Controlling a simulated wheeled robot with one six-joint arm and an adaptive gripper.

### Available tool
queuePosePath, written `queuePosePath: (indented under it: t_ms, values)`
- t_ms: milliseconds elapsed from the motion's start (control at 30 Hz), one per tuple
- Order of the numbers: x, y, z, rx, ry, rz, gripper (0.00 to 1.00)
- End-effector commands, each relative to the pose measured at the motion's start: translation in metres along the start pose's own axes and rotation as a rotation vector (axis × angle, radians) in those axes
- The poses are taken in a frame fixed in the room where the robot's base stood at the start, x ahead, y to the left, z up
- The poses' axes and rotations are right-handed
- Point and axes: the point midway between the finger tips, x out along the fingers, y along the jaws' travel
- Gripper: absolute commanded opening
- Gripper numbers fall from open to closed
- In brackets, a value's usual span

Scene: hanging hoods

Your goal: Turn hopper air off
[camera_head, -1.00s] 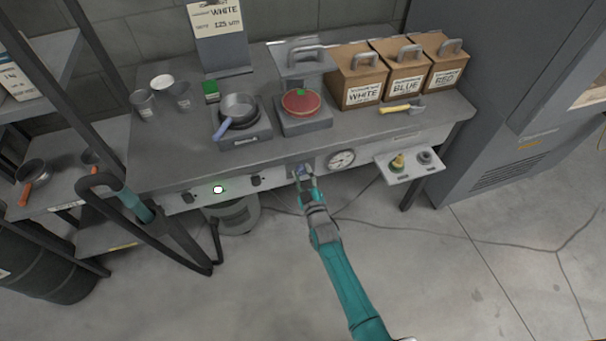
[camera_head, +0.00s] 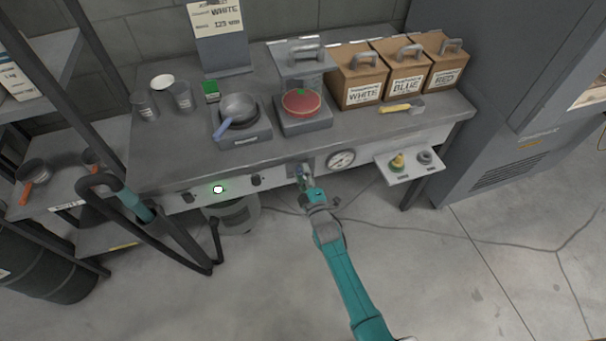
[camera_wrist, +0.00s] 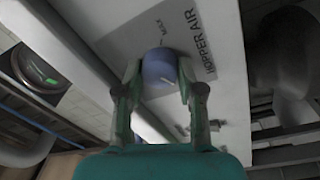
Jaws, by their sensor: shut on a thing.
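The hopper air knob is a round blue knob (camera_wrist: 160,70) on a grey plate (camera_wrist: 125,45) marked "HOPPER AIR" and "MAX" in the wrist view. My gripper (camera_wrist: 160,85) has one finger on each side of the knob and is shut on it. A pale pointer line shows on the knob's face; its exact setting is hard to read. In the head view my gripper (camera_head: 304,178) reaches the front panel of the bench, just left of the round gauge (camera_head: 341,160), and mostly hides the knob.
A small shelf (camera_head: 432,172) with fittings juts out right of the gauge. Pans, scales and labelled boxes (camera_head: 358,80) stand on the bench.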

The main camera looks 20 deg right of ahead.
Motion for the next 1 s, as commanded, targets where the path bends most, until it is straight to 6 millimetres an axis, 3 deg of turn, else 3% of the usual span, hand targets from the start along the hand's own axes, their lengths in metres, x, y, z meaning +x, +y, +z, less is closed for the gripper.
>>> queuePosePath:
  t_ms: [367,400,500,833,1000]
  values:
    - [0.0,0.0,0.0,-0.007,0.001,-0.001,0.03]
    - [0.0,0.0,0.0,-0.007,0.001,-0.001,0.4]
    - [0.0,0.0,0.0,-0.007,0.001,-0.001,0.63]
    - [-0.001,0.0,0.0,-0.006,0.0,-0.001,0.63]
    - [-0.016,-0.001,0.001,-0.006,0.0,-0.002,0.63]
